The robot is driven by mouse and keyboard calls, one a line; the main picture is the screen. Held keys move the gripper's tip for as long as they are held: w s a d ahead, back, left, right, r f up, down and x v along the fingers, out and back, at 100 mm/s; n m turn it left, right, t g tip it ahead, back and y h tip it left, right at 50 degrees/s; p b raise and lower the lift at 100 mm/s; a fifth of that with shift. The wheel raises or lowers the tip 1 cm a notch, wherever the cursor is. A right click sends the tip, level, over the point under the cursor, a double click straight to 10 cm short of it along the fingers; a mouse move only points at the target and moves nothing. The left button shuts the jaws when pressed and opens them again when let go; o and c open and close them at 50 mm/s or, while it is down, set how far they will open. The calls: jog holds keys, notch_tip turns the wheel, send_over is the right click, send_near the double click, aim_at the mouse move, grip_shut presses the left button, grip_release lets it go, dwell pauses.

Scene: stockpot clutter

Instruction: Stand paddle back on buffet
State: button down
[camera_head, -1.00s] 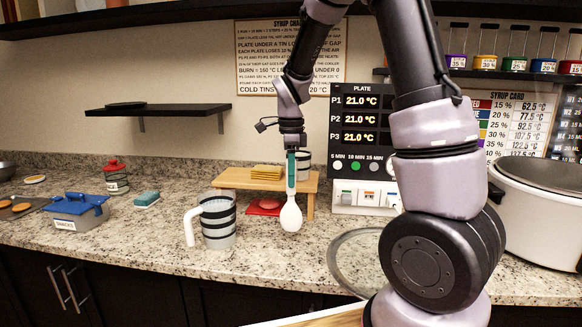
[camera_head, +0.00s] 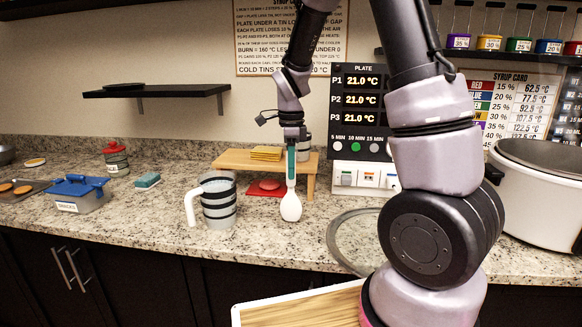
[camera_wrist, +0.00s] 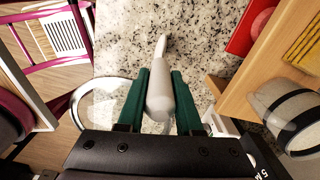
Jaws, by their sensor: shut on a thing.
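My gripper (camera_wrist: 160,95) is shut on the paddle (camera_wrist: 162,95), a white, rounded, spoon-like piece held between green fingers. In the head view my gripper (camera_head: 291,158) points down and the paddle (camera_head: 290,206) hangs upright below it, wide end lowest. The paddle is in front of the wooden riser, right of the striped jug. I cannot tell whether its lower end touches the granite counter (camera_head: 150,215). The fingers hide part of the paddle.
A striped jug (camera_head: 218,203) stands close left of the paddle. The wooden riser (camera_head: 228,160) holds yellow pieces (camera_head: 266,153), with a red item (camera_head: 266,188) by it. A round glass lid (camera_head: 345,245) lies right, near a white cooker (camera_head: 535,200). Counter left of the jug is partly clear.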

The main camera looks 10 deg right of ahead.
jog(key=shift+f, duration=0.55)
jog(key=c, duration=0.5)
grip_release()
